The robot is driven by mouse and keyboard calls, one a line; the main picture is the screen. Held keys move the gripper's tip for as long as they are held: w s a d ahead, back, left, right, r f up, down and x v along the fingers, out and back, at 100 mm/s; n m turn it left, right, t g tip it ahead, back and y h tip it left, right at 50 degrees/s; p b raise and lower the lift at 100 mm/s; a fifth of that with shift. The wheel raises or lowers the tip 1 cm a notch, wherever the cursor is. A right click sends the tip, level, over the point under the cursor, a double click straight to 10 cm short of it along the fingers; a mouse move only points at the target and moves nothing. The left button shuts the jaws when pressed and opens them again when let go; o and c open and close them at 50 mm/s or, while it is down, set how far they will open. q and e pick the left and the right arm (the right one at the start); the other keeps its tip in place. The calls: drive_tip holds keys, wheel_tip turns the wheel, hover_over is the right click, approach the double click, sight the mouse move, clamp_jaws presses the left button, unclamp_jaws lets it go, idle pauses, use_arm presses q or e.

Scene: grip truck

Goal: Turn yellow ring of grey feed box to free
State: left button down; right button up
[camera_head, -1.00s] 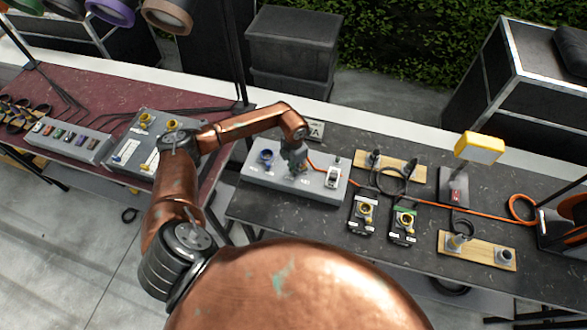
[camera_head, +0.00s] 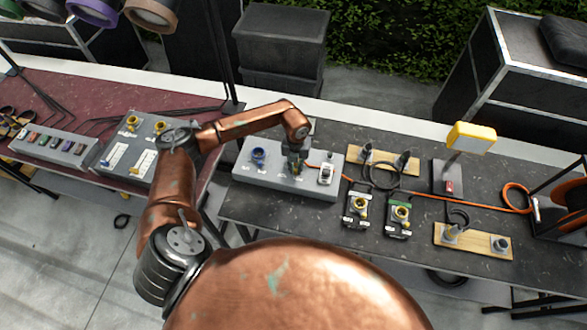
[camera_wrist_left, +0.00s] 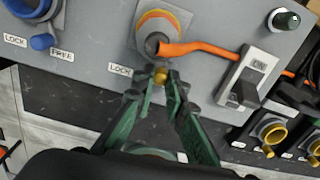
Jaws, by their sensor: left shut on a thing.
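The grey feed box (camera_head: 240,176) lies on the dark table in the head view. In the left wrist view, its yellow ring (camera_wrist_left: 160,18) surrounds a grey plug with an orange cable (camera_wrist_left: 198,47). A small yellow knob (camera_wrist_left: 160,76) sits at the ring's lower side. My left gripper (camera_wrist_left: 160,82) is shut on this knob; in the head view the gripper (camera_head: 296,172) covers most of the ring. A LOCK label (camera_wrist_left: 120,70) shows left of the knob. No FREE label for this ring is visible; the fingers hide part of the panel. My right gripper is out of view.
A blue ring (camera_head: 258,156) is left on the box, with its own LOCK and FREE labels. A white switch (camera_head: 326,174) is to the right. Black boxes with yellow rings (camera_head: 357,205) and a cable reel (camera_head: 570,215) stand farther right.

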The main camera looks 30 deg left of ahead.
use_arm(q)
drive_tip(key=shift+w+d+r+n, duration=0.1)
drive_tip(key=shift+w+d+n, duration=0.1)
drive_tip(key=shift+n, duration=0.2)
drive_tip(key=c, duration=1.9)
unclamp_jaws()
drive_tip(key=shift+c, duration=0.2)
wheel_tip(320, 180, up, 12)
